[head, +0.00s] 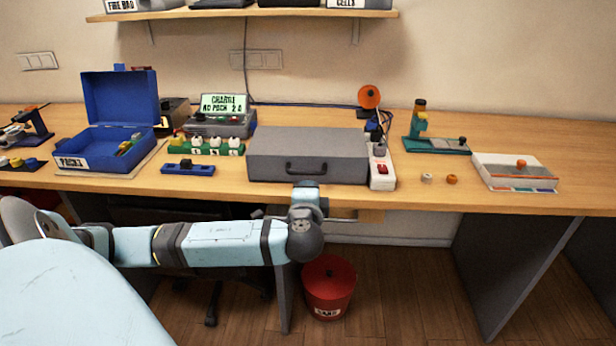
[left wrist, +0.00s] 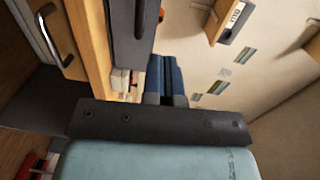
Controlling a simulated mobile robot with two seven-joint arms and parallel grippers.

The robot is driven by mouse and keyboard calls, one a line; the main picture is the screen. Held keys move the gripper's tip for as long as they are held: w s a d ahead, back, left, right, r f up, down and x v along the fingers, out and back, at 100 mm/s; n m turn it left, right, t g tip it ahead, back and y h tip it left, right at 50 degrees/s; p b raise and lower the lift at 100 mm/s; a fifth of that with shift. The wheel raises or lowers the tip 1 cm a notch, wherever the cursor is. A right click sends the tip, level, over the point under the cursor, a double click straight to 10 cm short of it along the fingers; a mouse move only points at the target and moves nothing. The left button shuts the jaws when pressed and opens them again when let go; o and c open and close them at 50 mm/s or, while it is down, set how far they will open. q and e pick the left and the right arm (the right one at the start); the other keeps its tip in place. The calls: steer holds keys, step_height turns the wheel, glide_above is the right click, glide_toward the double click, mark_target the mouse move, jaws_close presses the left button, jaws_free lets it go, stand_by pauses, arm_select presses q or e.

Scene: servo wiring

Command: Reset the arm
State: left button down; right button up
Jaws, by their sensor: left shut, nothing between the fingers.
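My left arm comes in from the left in the head view and reaches along the front of the desk. Its hand (head: 307,196) is at the desk's front edge, just before the grey case; the fingers are hidden there. In the left wrist view the dark blue fingers of my left gripper (left wrist: 166,72) are together, with nothing between them. The grey case (head: 308,150) lies closed on the desk with its handle facing front. Its dark side also shows in the left wrist view (left wrist: 130,32). My right gripper is not in view.
A white power strip (head: 382,172) stands right of the case. A blue open box (head: 115,105), a charger (head: 222,120) and a blue bar (head: 188,168) are to its left. A white tray (head: 514,172) is at right. A red bin (head: 329,285) stands below the desk (head: 440,198).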

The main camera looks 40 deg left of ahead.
arm_select(q)
steer(key=shift+v, duration=1.65)
steer(key=shift+f, duration=0.1)
